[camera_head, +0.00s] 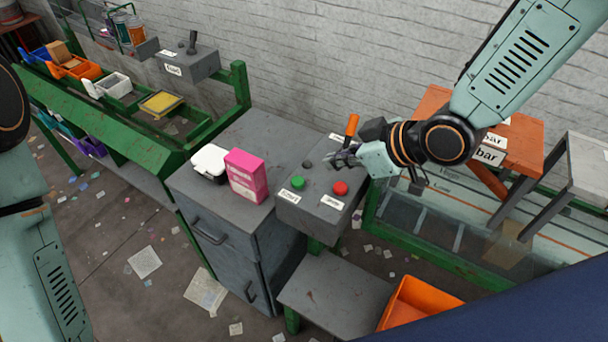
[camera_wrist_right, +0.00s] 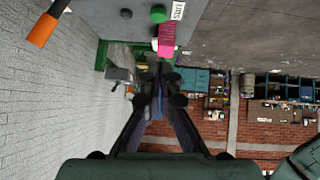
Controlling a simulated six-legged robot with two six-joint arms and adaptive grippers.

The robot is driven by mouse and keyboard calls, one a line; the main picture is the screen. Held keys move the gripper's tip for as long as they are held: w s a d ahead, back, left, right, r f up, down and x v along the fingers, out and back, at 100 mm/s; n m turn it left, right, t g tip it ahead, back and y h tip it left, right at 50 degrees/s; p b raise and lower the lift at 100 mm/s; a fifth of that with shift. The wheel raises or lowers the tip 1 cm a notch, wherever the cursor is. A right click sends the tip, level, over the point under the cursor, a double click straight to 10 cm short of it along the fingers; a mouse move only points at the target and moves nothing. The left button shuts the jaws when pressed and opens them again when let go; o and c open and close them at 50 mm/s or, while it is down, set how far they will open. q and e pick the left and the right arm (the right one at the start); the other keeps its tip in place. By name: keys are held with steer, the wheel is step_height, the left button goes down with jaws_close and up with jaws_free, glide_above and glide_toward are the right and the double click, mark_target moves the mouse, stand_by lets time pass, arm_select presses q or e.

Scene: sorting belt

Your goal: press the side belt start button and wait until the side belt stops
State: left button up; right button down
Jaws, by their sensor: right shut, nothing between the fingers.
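A grey control box (camera_head: 312,212) carries a green button (camera_head: 298,182) at its left and a red button (camera_head: 340,188) at its right, each with a white label in front. The green button also shows at the top of the right wrist view (camera_wrist_right: 158,14), beside a label reading "start". A dark round knob (camera_head: 308,164) sits behind the green button. My right gripper (camera_head: 332,160) is shut and empty, over the back part of the box, behind both buttons and apart from the green one. My left arm shows at the left edge, but its gripper is out of view.
An orange-handled lever (camera_head: 351,125) stands at the back of the box, close to my right gripper. A pink box (camera_head: 246,175) and a white container (camera_head: 209,160) stand on the grey cabinet (camera_head: 240,135) to the left. An orange bin (camera_head: 425,297) is at the lower right.

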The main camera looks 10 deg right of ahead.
steer(key=shift+d+r, duration=0.1)
steer(key=shift+r, duration=0.15)
steer(key=shift+w+f, duration=0.1)
glide_above(293, 179)
steer(key=s+d, duration=0.2)
steer(key=s, duration=0.1)
step_height(293, 179, down, 7)
steer(key=shift+w+a, duration=0.1)
step_height(293, 179, down, 2)
steer(key=shift+f, duration=0.1)
steer(key=shift+w+d+f, duration=0.15)
steer(key=shift+d+f, duration=0.05)
steer(key=shift+f, duration=0.55)
steer(key=shift+a, duration=0.1)
